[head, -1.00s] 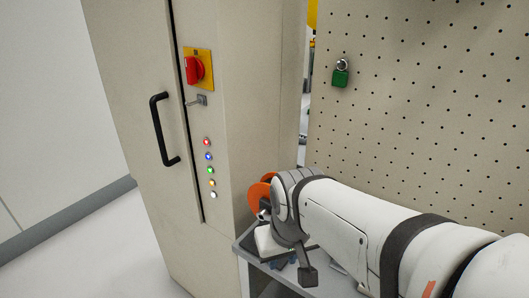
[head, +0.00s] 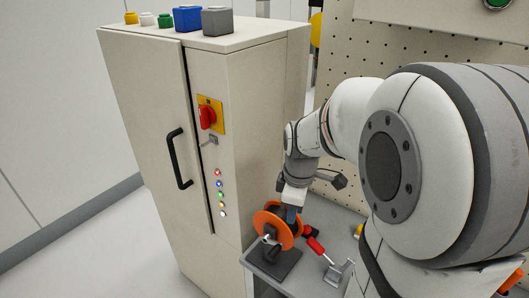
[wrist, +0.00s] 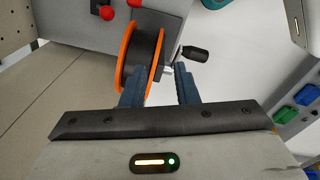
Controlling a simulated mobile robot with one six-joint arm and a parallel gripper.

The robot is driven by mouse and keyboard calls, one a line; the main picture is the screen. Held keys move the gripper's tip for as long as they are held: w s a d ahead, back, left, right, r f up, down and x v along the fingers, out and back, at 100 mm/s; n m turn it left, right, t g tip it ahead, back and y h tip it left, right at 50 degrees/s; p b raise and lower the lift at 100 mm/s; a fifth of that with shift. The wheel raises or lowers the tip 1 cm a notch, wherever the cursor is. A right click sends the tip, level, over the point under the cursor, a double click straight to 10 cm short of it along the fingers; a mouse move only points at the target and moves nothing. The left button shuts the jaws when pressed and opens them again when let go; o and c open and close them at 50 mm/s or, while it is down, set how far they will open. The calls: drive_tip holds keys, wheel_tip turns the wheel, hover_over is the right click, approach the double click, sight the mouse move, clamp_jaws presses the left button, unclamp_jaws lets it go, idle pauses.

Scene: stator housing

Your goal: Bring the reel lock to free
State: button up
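An orange-flanged reel (head: 268,219) with a black winding stands on a dark base plate (head: 275,262) on the grey bench. In the wrist view the reel (wrist: 127,56) lies just beyond my fingertips. A black knob (wrist: 196,53) on a short metal part sits beside its right flange; I cannot tell for sure whether this is the reel lock, or its setting. My gripper (wrist: 161,72) is open, its two blue fingers apart with nothing visibly clamped between them. In the head view my gripper (head: 291,212) is right at the reel's upper edge and partly covers it.
A red-handled lever (head: 314,244) with a metal bracket is right of the reel. A tall beige cabinet (head: 145,130) with a red rotary switch (head: 208,117) and black handle stands left. A pegboard (head: 380,50) is behind. My arm hides much of the bench's right side.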

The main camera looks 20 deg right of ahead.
drive_tip(key=w+d+f+n, duration=0.4)
drive_tip(key=w+f+n, duration=0.1)
drive_tip(key=n, duration=0.1)
drive_tip(key=n+g, duration=0.1)
drive_tip(key=n, duration=0.7)
approach(306, 227)
drive_tip(key=shift+d+f+y, duration=0.25)
drive_tip(key=shift+f+y, duration=0.05)
drive_tip(key=shift+s+a+f+b, duration=0.15)
drive_tip(key=shift+f+b, duration=1)
drive_tip(key=shift+f, duration=1)
drive_tip(key=shift+a+f+b, duration=0.15)
drive_tip(key=shift+f+b, duration=1)
drive_tip(key=shift+f, duration=1.05)
drive_tip(key=shift+f+g+b, duration=0.25)
drive_tip(key=shift+g+b, duration=0.05)
drive_tip(key=shift+b, duration=0.05)
drive_tip(key=shift+c, duration=0.5)
drive_tip(key=shift+c, duration=1.1)
drive_tip(key=shift+w+d+r+b, duration=0.15)
drive_tip(key=shift+w+d+r, duration=0.25)
drive_tip(key=shift+w+d, duration=0.25)
drive_tip(key=shift+w+d+r+b, duration=0.15)
drive_tip(key=shift+w+d+r, duration=0.3)
drive_tip(key=shift+d, duration=0.35)
drive_tip(key=shift+w+d, duration=0.35)
drive_tip(key=shift+d, duration=0.05)
drive_tip(key=o, duration=0.7)
drive_tip(key=shift+c, duration=0.2)
